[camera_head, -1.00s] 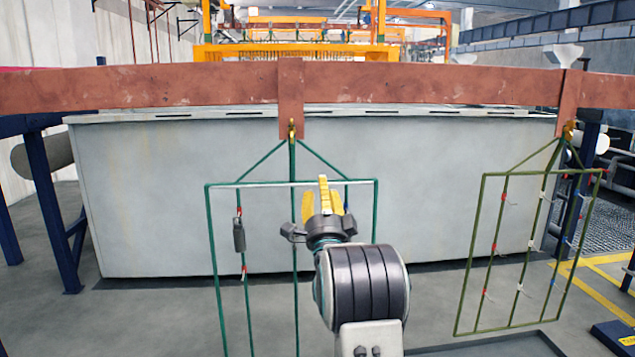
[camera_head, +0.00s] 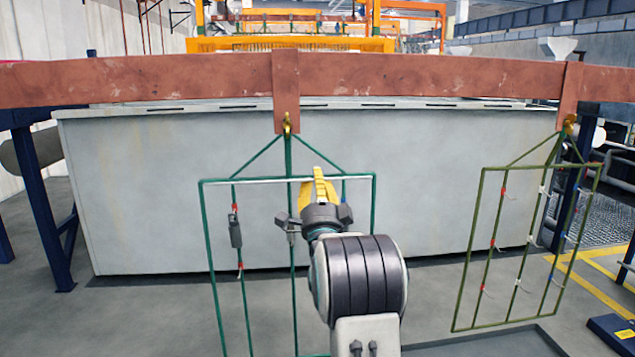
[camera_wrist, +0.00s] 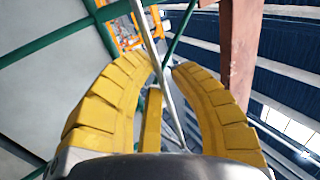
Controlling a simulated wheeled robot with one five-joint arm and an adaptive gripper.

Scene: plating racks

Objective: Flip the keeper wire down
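The keeper wire (camera_head: 240,181) is a thin silver-white rod lying across the top of the left green rack (camera_head: 206,235), close to level. My gripper (camera_head: 318,180) has yellow fingers and is in front of the rack's top edge, right of its centre stem, overlapping the wire in the head view. In the wrist view, my gripper (camera_wrist: 162,65) has its two curved fingers apart. The silver wire (camera_wrist: 163,65) passes through the gap between the tips. I cannot tell whether either finger touches it. My fingers hide part of the wire in the head view.
The rack hangs by a brass hook (camera_head: 287,124) from a copper-coloured bar (camera_head: 150,82). An olive rack (camera_head: 482,235) hangs on the right, clear of my arm. A large grey tank (camera_head: 130,200) stands behind. Green rack rods (camera_wrist: 60,35) lie close by in the wrist view.

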